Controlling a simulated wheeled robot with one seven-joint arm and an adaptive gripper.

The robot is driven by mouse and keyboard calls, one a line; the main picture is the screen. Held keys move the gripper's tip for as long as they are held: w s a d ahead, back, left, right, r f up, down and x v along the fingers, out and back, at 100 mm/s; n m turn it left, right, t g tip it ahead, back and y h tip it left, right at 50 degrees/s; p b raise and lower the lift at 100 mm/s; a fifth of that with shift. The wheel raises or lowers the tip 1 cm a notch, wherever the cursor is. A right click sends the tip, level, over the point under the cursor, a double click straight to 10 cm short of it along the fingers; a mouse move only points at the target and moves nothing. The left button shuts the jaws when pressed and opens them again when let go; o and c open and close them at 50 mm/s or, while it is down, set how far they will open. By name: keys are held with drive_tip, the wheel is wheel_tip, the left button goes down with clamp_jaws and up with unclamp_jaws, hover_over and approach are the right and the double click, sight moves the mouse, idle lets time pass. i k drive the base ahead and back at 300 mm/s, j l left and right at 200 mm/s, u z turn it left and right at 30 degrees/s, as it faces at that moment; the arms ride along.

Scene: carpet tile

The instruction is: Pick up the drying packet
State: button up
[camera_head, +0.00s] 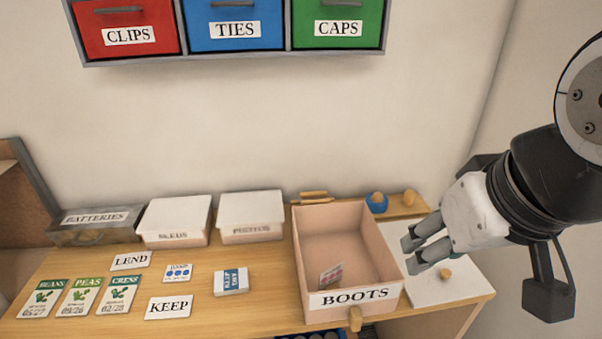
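A small white packet with a blue printed label (231,281) lies flat on the wooden table, left of the BOOTS box; its print is too small to read surely. Another small packet with reddish print (331,275) lies inside the BOOTS box (312,218), near its front wall. I cannot tell for sure which one is the drying packet. My gripper (412,254) is at the right, above the white board beside the BOOTS box. Its two fingers are apart, point left, and hold nothing visible. It touches neither packet.
LEND (131,261) and KEEP (168,307) cards and several seed packets (80,295) lie at left. Lidded boxes (251,215) stand behind. Coloured drawers (236,25) hang above. Bare wood surrounds the blue-labelled packet.

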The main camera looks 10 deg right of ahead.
sight(228, 281)
drive_tip(key=j+z, duration=0.25)
drive_tip(key=j, duration=0.45)
drive_tip(key=k+j+z, duration=0.2)
drive_tip(key=j, duration=0.5)
drive_tip(key=i+j, duration=0.05)
drive_tip(key=i, duration=0.05)
